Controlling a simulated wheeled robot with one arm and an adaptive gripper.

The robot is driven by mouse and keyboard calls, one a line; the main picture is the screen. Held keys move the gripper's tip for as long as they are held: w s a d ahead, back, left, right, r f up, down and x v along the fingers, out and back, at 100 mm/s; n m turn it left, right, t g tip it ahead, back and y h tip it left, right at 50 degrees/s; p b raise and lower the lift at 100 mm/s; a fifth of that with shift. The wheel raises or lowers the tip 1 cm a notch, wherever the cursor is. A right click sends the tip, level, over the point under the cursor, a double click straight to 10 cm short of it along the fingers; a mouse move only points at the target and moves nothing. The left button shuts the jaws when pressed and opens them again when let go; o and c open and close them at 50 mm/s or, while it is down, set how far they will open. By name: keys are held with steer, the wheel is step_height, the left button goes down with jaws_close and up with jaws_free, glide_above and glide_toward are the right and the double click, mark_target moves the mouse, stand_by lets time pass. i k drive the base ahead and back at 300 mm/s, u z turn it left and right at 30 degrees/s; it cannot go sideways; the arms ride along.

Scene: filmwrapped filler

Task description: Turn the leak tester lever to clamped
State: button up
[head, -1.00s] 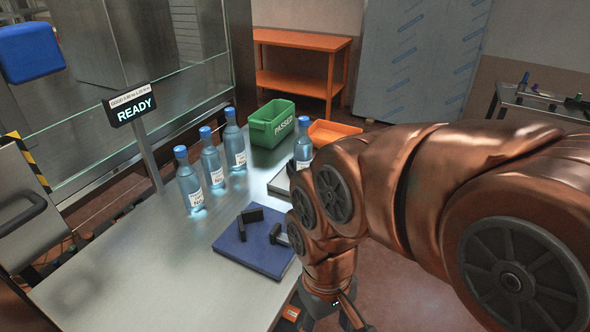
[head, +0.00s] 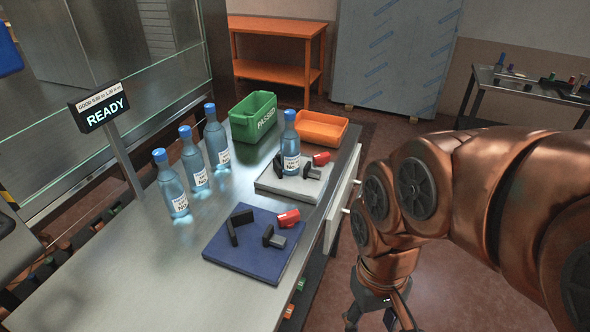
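Two clamp fixtures with red levers are on the steel bench; no readable label shows which is the leak tester. The near one has a blue base (head: 232,258), two black jaws and a red lever (head: 288,218), with no bottle. The far one has a pale grey base (head: 275,187), black jaws and a red lever (head: 321,158); a blue-capped bottle (head: 290,143) stands upright on it. My gripper (head: 378,318) hangs beyond the bench's right edge, apart from both fixtures and levers. Its fingertips are cut off by the bottom of the picture.
Several blue-capped bottles (head: 195,163) stand in a row left of the fixtures. A READY display (head: 105,112) is on a post at left. A green PASSED bin (head: 243,125) and an orange tray (head: 318,131) are at the back. The floor (head: 450,270) right of the bench is open.

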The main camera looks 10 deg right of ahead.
mark_target(320, 160)
steer(key=k, duration=1.15)
steer(key=z, duration=0.65)
steer(key=i, duration=1.3)
steer(key=u, duration=1.15)
steer(key=i, duration=0.35)
steer(key=u, duration=0.3)
